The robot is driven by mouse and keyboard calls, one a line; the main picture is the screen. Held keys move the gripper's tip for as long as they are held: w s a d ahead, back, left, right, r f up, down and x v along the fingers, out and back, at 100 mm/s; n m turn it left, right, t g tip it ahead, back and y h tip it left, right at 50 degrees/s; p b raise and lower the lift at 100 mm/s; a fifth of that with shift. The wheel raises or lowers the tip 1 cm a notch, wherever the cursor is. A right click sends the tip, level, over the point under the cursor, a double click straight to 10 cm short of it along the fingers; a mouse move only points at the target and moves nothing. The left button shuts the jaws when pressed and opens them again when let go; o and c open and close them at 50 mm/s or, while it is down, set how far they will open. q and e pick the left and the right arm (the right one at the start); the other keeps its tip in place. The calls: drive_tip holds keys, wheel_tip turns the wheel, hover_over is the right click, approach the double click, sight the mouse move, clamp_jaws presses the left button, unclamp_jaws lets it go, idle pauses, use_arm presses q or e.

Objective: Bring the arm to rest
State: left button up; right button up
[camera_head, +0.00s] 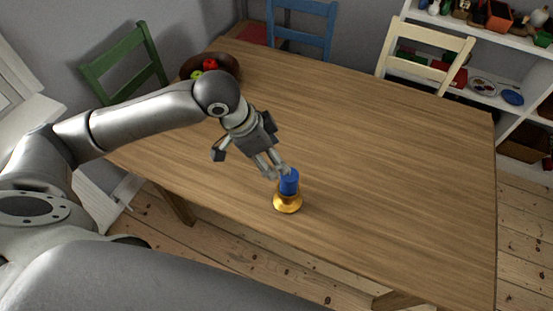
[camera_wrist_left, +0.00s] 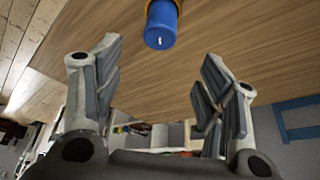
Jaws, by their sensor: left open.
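My left arm comes in from the left in the head view and reaches over the wooden table (camera_head: 400,170). My left gripper (camera_head: 275,169) is open and empty, close to a blue candle (camera_head: 289,183). The candle stands upright in a gold holder (camera_head: 288,204) near the table's front side. In the left wrist view the blue candle (camera_wrist_left: 161,25) is at the top, beyond the spread fingers (camera_wrist_left: 160,90) and not between them. My right gripper is in neither view.
A dark bowl with fruit (camera_head: 212,68) stands at the table's far left corner. Green (camera_head: 125,65), blue (camera_head: 302,25) and cream (camera_head: 425,55) chairs stand around the table. White shelves (camera_head: 510,60) are at the back right. The table's middle and right are clear.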

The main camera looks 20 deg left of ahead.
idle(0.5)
use_arm(q)
drive_tip(key=s+d+f+n+t, duration=0.2)
drive_tip(key=s+d+f, duration=0.3)
drive_tip(key=d+f, duration=0.1)
drive_tip(key=s+a+f+n+g+y, duration=0.1)
drive_tip(key=s+a+f+n+y, duration=0.15)
drive_tip(key=s+a, duration=0.3)
drive_tip(key=s+a+f+n+y, duration=0.1)
drive_tip(key=s+a+f+n, duration=0.3)
drive_tip(key=s, duration=0.2)
wheel_tip(320, 180, down, 26)
drive_tip(key=g, duration=0.2)
drive_tip(key=s+a+f+g, duration=0.1)
drive_tip(key=s+a+f, duration=0.2)
drive_tip(key=s+f, duration=1.4)
drive_tip(key=shift+s+m+b, duration=0.45)
